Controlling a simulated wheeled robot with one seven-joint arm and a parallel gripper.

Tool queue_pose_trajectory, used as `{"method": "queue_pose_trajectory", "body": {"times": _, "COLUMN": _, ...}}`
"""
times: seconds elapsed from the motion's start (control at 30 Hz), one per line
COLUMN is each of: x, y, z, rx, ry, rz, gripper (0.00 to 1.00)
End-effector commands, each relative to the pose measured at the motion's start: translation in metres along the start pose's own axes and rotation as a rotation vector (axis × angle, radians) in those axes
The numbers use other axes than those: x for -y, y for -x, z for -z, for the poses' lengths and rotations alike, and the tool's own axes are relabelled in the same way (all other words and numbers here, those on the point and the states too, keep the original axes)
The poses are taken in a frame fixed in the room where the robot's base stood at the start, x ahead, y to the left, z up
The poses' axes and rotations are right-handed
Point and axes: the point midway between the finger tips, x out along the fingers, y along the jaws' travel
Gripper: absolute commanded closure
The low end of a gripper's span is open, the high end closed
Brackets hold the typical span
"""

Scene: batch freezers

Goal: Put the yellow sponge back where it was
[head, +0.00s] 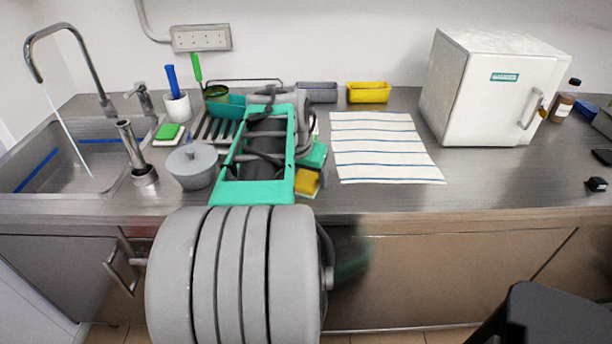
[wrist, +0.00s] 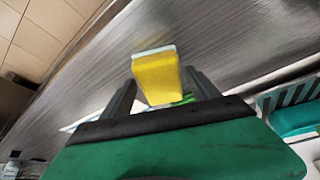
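The yellow sponge (head: 307,183) is below the teal end of my arm in the head view, near the counter's front edge. My arm hides most of the gripper in the head view. A green sponge (head: 168,131) lies on a pale dish left of my arm.
A grey lidded pot (head: 192,166), a dish rack (head: 213,128) and the sink (head: 70,165) are at left. A striped towel (head: 380,147) lies to the right. Yellow (head: 368,92) and grey (head: 316,92) bins stand behind. The counter between towel and white freezer (head: 490,90) is clear.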

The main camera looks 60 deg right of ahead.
Motion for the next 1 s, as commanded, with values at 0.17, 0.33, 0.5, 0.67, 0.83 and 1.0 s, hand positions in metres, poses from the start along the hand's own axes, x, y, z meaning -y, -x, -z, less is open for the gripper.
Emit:
{"method": "queue_pose_trajectory", "body": {"times": 0.17, "x": 0.0, "y": 0.0, "z": 0.0, "rx": 0.0, "ry": 0.0, "rz": 0.0, "gripper": 0.23}}
{"method": "queue_pose_trajectory", "body": {"times": 0.33, "x": 0.0, "y": 0.003, "z": 0.001, "rx": -0.001, "ry": 0.0, "rz": 0.0, "gripper": 0.23}}
{"method": "queue_pose_trajectory", "body": {"times": 0.5, "x": 0.001, "y": 0.028, "z": 0.003, "rx": -0.006, "ry": 0.0, "rz": 0.002, "gripper": 0.23}}
{"method": "queue_pose_trajectory", "body": {"times": 0.67, "x": 0.001, "y": 0.071, "z": 0.003, "rx": -0.005, "ry": 0.0, "rz": 0.003, "gripper": 0.23}}
{"method": "queue_pose_trajectory", "body": {"times": 0.83, "x": 0.001, "y": 0.109, "z": 0.003, "rx": -0.003, "ry": 0.001, "rz": 0.001, "gripper": 0.23}}
{"method": "queue_pose_trajectory", "body": {"times": 1.0, "x": 0.0, "y": 0.123, "z": 0.002, "rx": 0.0, "ry": 0.001, "rz": 0.0, "gripper": 0.23}}
